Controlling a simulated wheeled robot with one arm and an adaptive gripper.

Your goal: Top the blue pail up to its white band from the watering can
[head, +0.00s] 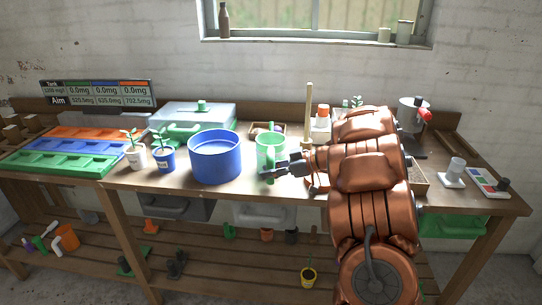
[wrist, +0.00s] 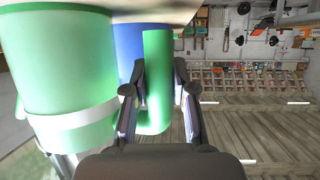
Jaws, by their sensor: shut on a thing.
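The blue pail (head: 215,165) stands upright on the workbench, left of my gripper. Its inside looks blue; I cannot make out the white band or a water level. The green watering can (head: 268,146) is just right of the pail, upright or nearly so. My gripper (head: 277,171) is shut on its handle; in the wrist view the green handle (wrist: 156,105) stands between my fingers (wrist: 158,82). The can's green body (wrist: 60,60) with a pale band fills the left there, and part of the blue pail (wrist: 127,40) shows behind. I cannot tell if the can touches the bench.
Two small potted plants, one white (head: 135,157) and one blue (head: 164,160), stand left of the pail. Coloured trays (head: 60,160) lie at the far left. An upright wooden stick (head: 308,110) stands behind my gripper.

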